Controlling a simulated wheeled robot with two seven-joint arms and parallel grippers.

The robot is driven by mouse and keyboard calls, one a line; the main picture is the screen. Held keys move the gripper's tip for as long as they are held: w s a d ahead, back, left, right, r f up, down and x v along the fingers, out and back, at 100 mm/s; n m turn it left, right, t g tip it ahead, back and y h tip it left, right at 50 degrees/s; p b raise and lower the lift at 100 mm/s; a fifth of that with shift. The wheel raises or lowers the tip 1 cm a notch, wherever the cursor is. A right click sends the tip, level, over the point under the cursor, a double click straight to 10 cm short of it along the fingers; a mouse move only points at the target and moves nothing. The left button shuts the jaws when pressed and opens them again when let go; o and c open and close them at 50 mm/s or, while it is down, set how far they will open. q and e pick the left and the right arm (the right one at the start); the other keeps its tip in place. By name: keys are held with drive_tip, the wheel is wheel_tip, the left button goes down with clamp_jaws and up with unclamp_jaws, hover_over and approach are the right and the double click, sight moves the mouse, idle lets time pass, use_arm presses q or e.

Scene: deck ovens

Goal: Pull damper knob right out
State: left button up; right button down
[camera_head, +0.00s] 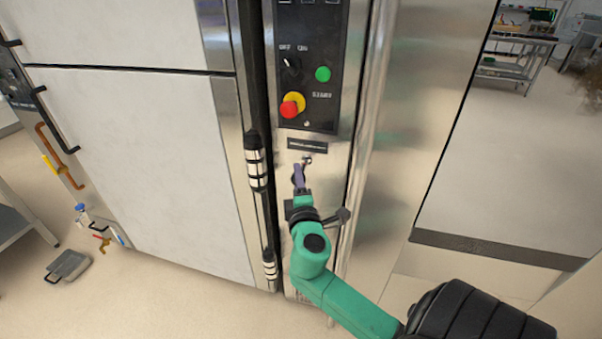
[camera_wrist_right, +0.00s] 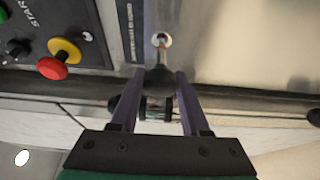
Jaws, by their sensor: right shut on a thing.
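The right damper knob is a dark ball (camera_wrist_right: 158,81) on a short stem in the right wrist view. The stem runs from a round fitting (camera_wrist_right: 161,40) in the steel panel, with some length showing between panel and ball. My right gripper (camera_wrist_right: 160,78) has its two purple fingers on either side of the ball and is shut on it. In the head view my right gripper (camera_head: 299,178) is at the panel below the small label plate, and it mostly hides the knob. The fitting (camera_head: 307,160) shows just above the fingers. My left gripper is not in view.
Above is a black control panel (camera_head: 306,75) with a red and yellow stop button (camera_head: 292,105) and a green button (camera_head: 323,74). The oven door (camera_head: 140,160) and its hinges (camera_head: 257,162) are to the left. Open floor (camera_head: 520,150) lies to the right.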

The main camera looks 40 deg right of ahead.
drive_tip(key=shift+a+f, duration=0.1)
drive_tip(key=shift+f, duration=0.1)
drive_tip(key=shift+c, duration=2)
unclamp_jaws()
drive_tip(key=shift+s+a+r, duration=0.1)
drive_tip(key=shift+r, duration=0.05)
drive_tip(key=b+v, duration=0.3)
drive_tip(key=v, duration=1.1)
drive_tip(key=shift+s, duration=0.25)
